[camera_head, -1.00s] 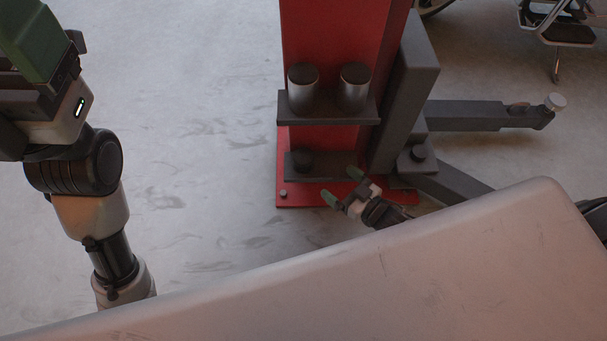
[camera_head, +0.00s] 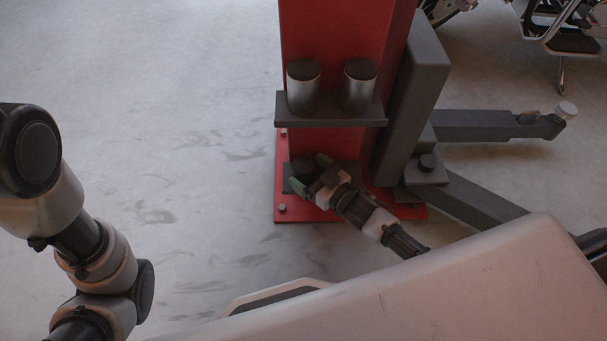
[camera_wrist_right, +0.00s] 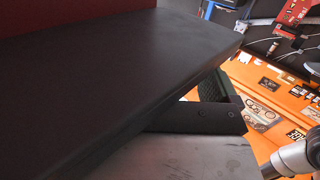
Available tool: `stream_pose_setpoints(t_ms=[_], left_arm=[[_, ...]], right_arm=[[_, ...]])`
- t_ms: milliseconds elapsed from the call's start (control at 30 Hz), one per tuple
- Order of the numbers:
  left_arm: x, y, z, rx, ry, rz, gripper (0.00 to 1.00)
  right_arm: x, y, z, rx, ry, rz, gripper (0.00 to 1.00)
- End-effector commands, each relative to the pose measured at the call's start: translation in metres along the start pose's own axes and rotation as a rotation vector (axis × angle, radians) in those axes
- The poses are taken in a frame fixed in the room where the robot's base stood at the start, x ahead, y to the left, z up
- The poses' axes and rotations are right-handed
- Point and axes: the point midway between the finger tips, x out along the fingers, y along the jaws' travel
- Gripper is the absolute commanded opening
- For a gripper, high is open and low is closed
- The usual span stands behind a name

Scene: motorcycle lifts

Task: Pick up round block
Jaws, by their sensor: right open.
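Two silver cylinders with dark tops, the left one (camera_head: 303,95) and the right one (camera_head: 358,93), stand on the upper shelf (camera_head: 330,112) above my right gripper. Grey lift arms (camera_head: 480,125) reach right. Open floor (camera_head: 170,130) lies left of the post.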

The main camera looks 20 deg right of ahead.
Motion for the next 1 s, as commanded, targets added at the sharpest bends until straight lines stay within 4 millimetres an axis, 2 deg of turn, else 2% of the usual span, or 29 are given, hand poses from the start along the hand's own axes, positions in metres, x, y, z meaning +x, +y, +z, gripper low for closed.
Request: stream_pose_setpoints(t_ms=[100,300,700,1000], left_arm=[[0.0016,0.0012,-0.0040,0.002,0.014,0.005,0.96],[0.0030,0.0010,-0.0035,0.002,0.013,0.005,0.96],[0.0030,0.0012,-0.0034,0.002,0.013,0.005,0.96],[0.0051,0.0008,-0.0030,0.001,0.015,0.006,0.96]], right_arm=[[0.0066,0.0000,0.0011,0.000,-0.001,0.000,0.93],[0.0066,0.0001,-0.0001,0.001,-0.002,0.001,0.93],[0.0065,0.0002,-0.0005,0.000,-0.001,0.000,0.36],[0.0064,0.0004,-0.0023,0.000,-0.001,0.000,0.36]])
